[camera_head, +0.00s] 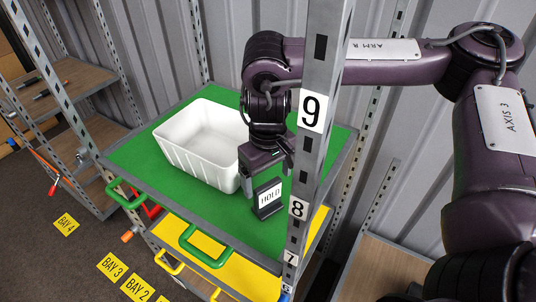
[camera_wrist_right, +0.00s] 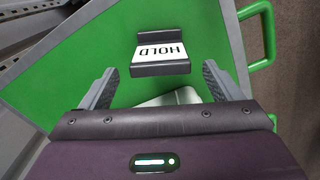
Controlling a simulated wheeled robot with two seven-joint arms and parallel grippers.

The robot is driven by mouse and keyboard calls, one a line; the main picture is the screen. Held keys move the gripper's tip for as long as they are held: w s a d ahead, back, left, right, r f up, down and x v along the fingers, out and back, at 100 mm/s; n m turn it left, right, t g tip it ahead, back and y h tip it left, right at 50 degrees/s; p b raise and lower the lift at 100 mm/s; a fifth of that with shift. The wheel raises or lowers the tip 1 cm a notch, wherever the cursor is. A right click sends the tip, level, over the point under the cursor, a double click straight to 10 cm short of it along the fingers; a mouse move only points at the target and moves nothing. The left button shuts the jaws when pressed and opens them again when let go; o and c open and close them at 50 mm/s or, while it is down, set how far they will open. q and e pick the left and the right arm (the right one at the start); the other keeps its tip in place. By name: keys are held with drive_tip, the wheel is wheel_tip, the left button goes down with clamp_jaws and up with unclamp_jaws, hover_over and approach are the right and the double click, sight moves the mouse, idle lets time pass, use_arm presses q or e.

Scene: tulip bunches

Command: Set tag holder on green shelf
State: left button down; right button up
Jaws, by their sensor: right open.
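The tag holder (camera_head: 268,199), a small dark stand with a white "HOLD" tag, stands on the green shelf (camera_head: 222,207) near its front right part, close to the post. It also shows in the right wrist view (camera_wrist_right: 160,68), standing on the green surface (camera_wrist_right: 75,62). My right gripper (camera_head: 266,181) is right above and behind the holder, pointing down, with its fingers apart. In the right wrist view its two fingers (camera_wrist_right: 158,85) are spread wide, with nothing between them, and the holder appears beyond them. My left gripper is not in view.
A white bin (camera_head: 202,143) stands on the green shelf just left of my right gripper. A numbered metal post (camera_head: 313,112) rises close to its right. A yellow shelf (camera_head: 232,272) lies below. Green handles (camera_head: 203,250) stick out at the front.

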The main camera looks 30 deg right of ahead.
wheel_tip(320, 180, up, 7)
drive_tip(key=shift+r, duration=0.15)
idle(0.5)
drive_tip(key=shift+a, duration=0.1)
